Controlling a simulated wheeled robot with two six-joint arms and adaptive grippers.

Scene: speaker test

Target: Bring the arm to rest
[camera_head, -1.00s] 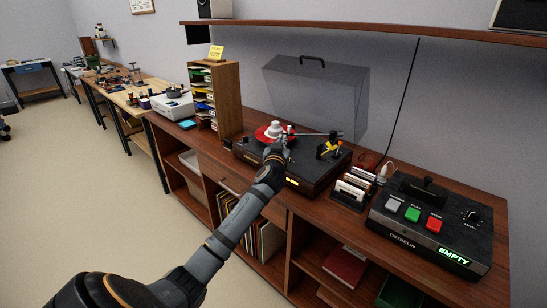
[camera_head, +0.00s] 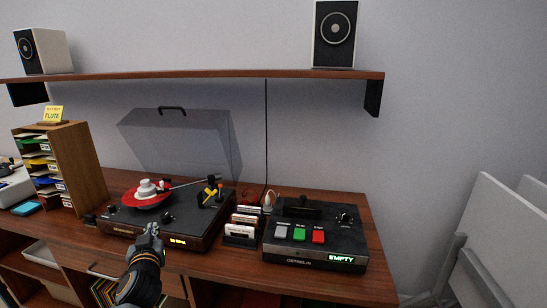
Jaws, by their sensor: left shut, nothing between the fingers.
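My left gripper (camera_head: 152,232) is shut and empty. It is in front of the turntable (camera_head: 205,237), near its front edge, with the arm coming up from the bottom. I cannot tell whether it touches the turntable. The turntable carries a red disc (camera_head: 138,199) with a white knob-like piece (camera_head: 147,188) on it, and its front display glows yellow. A clear lid (camera_head: 180,140) stands raised behind it. My right gripper is not in view.
A dark deck (camera_head: 315,240) with white, green and red buttons reads EMPTY at the right. Cassettes (camera_head: 240,232) stand between it and the turntable. A wooden sorter (camera_head: 85,165) marked FLUTE stands at left. Speakers (camera_head: 334,35) sit on a shelf (camera_head: 200,73). White panels lean at far right.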

